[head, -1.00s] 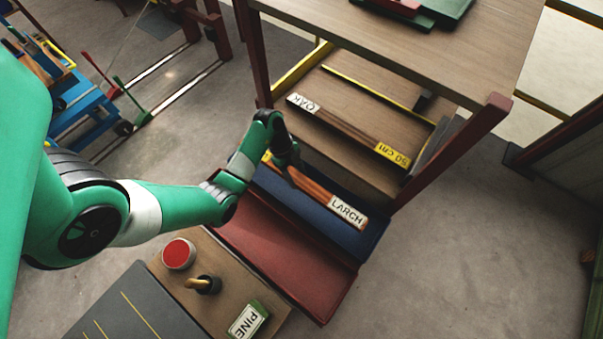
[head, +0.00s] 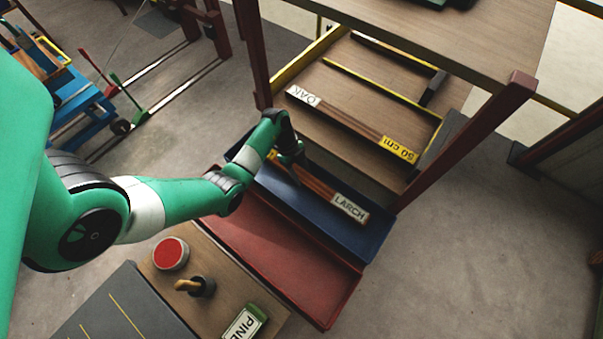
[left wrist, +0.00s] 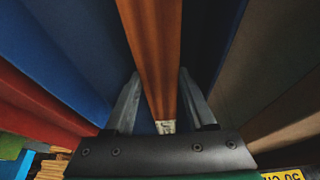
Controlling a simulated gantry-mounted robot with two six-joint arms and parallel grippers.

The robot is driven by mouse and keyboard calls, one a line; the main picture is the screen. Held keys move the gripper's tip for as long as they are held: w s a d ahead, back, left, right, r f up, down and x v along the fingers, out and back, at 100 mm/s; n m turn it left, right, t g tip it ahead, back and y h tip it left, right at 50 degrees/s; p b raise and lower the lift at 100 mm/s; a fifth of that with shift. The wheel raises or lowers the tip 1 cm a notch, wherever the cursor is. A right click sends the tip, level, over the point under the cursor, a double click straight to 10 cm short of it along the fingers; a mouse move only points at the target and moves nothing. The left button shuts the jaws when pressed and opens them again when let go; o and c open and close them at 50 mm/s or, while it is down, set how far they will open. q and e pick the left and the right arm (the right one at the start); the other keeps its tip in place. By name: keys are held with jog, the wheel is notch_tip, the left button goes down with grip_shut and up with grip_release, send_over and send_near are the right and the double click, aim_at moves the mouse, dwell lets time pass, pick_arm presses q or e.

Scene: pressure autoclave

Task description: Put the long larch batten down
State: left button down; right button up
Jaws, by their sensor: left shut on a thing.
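The long larch batten (head: 319,186) is reddish brown with a white LARCH label near its right end and yellow at its left end. It lies along the blue tray (head: 372,236), over or inside it; I cannot tell whether it touches the bottom. My left gripper (head: 293,163) is shut on the batten near its left part and hides some of it. In the left wrist view the batten (left wrist: 157,55) runs between the two fingers (left wrist: 158,90), with the blue tray's wall (left wrist: 75,60) at the left. My right gripper is not in view.
A red tray (head: 295,258) lies in front of the blue one. Behind, a shelf (head: 370,95) holds an oak batten (head: 350,123) with a 50 cm label. A red table leg (head: 455,145) stands at the right. A low board holds a red-topped tin (head: 171,253) and a PINE block (head: 245,322).

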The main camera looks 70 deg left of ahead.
pick_arm(q)
jog(key=shift+c, duration=1.1)
grip_release()
jog(key=p+v, duration=0.5)
jog(key=v, duration=0.7)
